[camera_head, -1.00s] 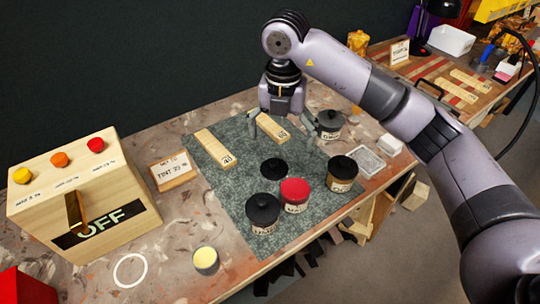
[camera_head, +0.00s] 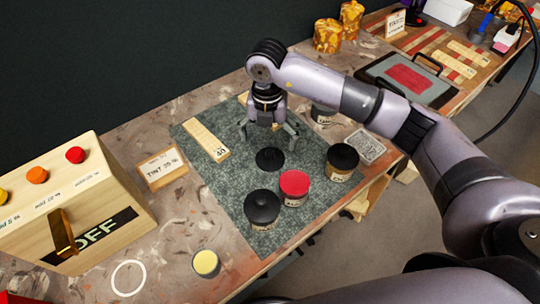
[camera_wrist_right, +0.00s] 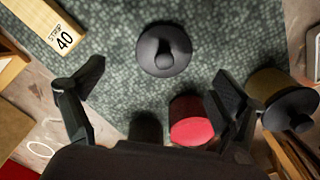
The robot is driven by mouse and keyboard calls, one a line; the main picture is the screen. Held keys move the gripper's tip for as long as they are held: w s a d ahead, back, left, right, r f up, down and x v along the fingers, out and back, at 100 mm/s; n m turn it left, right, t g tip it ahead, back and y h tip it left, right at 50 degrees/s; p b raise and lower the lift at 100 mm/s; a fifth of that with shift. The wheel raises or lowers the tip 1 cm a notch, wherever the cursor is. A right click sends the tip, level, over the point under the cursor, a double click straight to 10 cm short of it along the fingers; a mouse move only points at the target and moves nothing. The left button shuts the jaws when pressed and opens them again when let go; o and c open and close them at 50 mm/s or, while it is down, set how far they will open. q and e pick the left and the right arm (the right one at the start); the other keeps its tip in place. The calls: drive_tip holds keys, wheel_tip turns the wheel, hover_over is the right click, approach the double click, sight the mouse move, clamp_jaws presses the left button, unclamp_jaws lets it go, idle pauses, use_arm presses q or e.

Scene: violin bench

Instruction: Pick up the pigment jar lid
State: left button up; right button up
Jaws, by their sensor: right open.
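A round black lid with a knob (camera_head: 270,159) lies on the green speckled mat (camera_head: 225,190), and it shows at the top middle of the right wrist view (camera_wrist_right: 163,52). My right gripper (camera_head: 268,136) is open and empty, fingers pointing down. It hangs above the mat just behind the lid in the head view. In the wrist view its spread fingers (camera_wrist_right: 160,84) are nearer the camera, with the lid beyond them. My left gripper is not in view.
Jars stand close by: a red-topped jar (camera_head: 294,187), a black-lidded jar in front (camera_head: 262,209), one at right (camera_head: 341,162), and a grey one (camera_head: 323,116) behind the gripper. A wooden strip marked 40 (camera_head: 206,140) lies left. A wooden switch box (camera_head: 75,210) stands at far left.

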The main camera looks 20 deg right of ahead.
sight(270, 152)
drive_tip(key=shift+f, duration=0.55)
drive_tip(key=f, duration=0.3)
drive_tip(key=f+p, duration=0.1)
drive_tip(key=shift+s+d+f, duration=0.2)
drive_tip(key=shift+s+d, duration=0.05)
drive_tip(key=shift+d, duration=0.05)
drive_tip(key=shift+f, duration=0.35)
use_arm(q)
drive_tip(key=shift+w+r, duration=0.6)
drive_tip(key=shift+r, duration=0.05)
